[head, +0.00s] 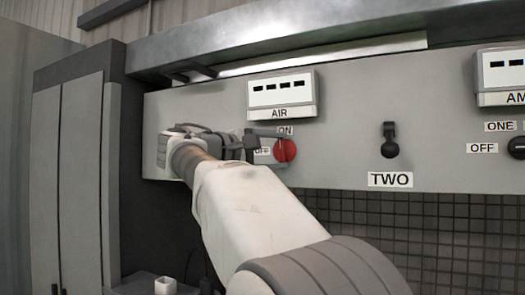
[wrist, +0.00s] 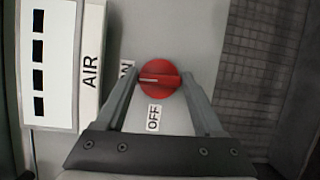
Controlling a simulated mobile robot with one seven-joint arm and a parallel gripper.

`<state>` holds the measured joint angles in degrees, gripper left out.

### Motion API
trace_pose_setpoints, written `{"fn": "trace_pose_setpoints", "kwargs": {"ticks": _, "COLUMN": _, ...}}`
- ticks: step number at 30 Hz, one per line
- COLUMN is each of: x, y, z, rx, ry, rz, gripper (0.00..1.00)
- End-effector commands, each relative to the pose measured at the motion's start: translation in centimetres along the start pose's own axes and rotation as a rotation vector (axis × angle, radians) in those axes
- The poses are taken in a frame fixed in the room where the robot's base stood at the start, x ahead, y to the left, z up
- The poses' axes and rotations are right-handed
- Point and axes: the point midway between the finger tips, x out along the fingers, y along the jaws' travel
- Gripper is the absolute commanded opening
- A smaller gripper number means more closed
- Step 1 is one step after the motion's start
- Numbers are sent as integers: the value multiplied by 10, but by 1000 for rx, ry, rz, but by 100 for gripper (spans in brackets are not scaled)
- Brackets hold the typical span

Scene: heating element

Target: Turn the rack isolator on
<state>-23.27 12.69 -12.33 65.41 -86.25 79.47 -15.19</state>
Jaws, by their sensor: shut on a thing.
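The red round knob (wrist: 160,79) sits on the grey panel, with an ON label (wrist: 127,73) and an OFF label (wrist: 154,118) beside it. In the wrist view its white mark points left, toward the side of the ON label, which a finger partly covers. In the head view the knob (head: 286,151) shows just past my gripper (head: 268,144), with ON above it and OFF to its left. In the wrist view the two fingers of my gripper (wrist: 160,82) are shut on the knob, one on each side.
A white AIR meter box (head: 282,94) is mounted just above the knob. A black switch (head: 390,140) labelled TWO and an AM-labelled meter (head: 502,72) are farther right. A grey cabinet (head: 80,180) stands left. A dark grid (head: 420,235) lies below the panel.

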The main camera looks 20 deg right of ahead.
Motion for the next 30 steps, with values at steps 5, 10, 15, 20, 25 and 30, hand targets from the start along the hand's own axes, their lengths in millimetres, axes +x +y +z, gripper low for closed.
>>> {"fn": "trace_pose_setpoints", "kwargs": {"ticks": 5, "x": 0, "y": 0, "z": 0, "rx": 46, "ry": -1, "rz": -20, "gripper": 14}}
{"fn": "trace_pose_setpoints", "kwargs": {"ticks": 10, "x": 0, "y": 0, "z": 0, "rx": 65, "ry": -1, "rz": -28, "gripper": 14}}
{"fn": "trace_pose_setpoints", "kwargs": {"ticks": 15, "x": 0, "y": 0, "z": 0, "rx": 69, "ry": 0, "rz": -29, "gripper": 14}}
{"fn": "trace_pose_setpoints", "kwargs": {"ticks": 20, "x": 0, "y": 0, "z": 0, "rx": 69, "ry": 0, "rz": -29, "gripper": 14}}
{"fn": "trace_pose_setpoints", "kwargs": {"ticks": 25, "x": 0, "y": 0, "z": 0, "rx": 69, "ry": 0, "rz": -29, "gripper": 92}}
{"fn": "trace_pose_setpoints", "kwargs": {"ticks": 30, "x": 0, "y": 0, "z": 0, "rx": 68, "ry": 0, "rz": -28, "gripper": 100}}
